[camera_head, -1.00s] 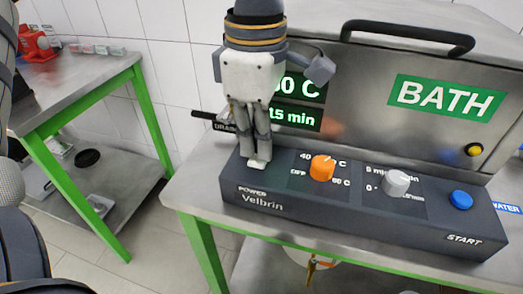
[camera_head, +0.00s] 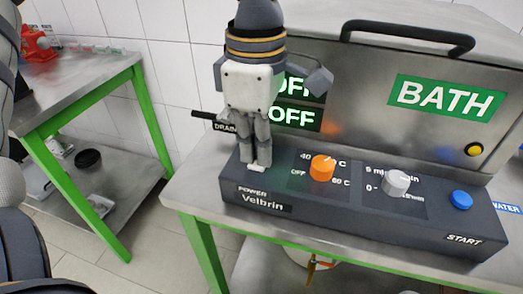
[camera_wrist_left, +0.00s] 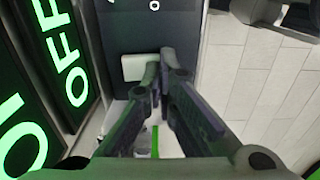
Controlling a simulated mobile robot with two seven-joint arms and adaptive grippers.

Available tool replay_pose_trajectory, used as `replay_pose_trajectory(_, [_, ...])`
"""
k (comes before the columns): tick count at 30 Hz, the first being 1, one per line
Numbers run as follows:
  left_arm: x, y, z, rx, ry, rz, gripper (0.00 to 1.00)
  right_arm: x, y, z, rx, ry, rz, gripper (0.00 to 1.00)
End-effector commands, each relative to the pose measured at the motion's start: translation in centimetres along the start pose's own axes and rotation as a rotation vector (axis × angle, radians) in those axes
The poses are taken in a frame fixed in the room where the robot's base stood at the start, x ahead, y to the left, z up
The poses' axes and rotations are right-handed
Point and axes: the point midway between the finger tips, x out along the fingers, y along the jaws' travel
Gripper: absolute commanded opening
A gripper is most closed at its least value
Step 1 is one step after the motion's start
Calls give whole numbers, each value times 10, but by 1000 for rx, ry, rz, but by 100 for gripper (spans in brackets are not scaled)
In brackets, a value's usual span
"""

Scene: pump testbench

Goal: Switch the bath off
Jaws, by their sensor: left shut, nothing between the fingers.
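The bath (camera_head: 400,62) is a metal unit with a green BATH sign and a dark control panel (camera_head: 360,215) at its front. Its display (camera_head: 296,116) reads OFF on both lines, partly hidden by my arm; the letters also show in the left wrist view (camera_wrist_left: 66,58). My left gripper (camera_head: 258,160) points down, shut and empty, at the POWER switch. The pale switch (camera_wrist_left: 136,66) shows beside the fingertips in the left wrist view; I cannot tell whether they touch it. My right gripper is not in view.
An orange knob (camera_head: 322,168), a grey knob (camera_head: 396,183) and a blue START button (camera_head: 460,200) lie to the right on the panel. A yellow button (camera_head: 474,149) is on the bath's front. A green-legged table (camera_head: 85,88) stands at left.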

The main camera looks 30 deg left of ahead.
Motion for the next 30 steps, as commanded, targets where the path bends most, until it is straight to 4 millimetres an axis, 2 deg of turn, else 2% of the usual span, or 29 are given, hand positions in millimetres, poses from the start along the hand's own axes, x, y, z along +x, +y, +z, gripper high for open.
replay_pose_trajectory(18, [-64, 0, 0, 0, -1, 3, 0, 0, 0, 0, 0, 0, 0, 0])
replay_pose_trajectory(30, [-69, 0, 0, 1, 0, 1, 0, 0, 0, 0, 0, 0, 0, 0])
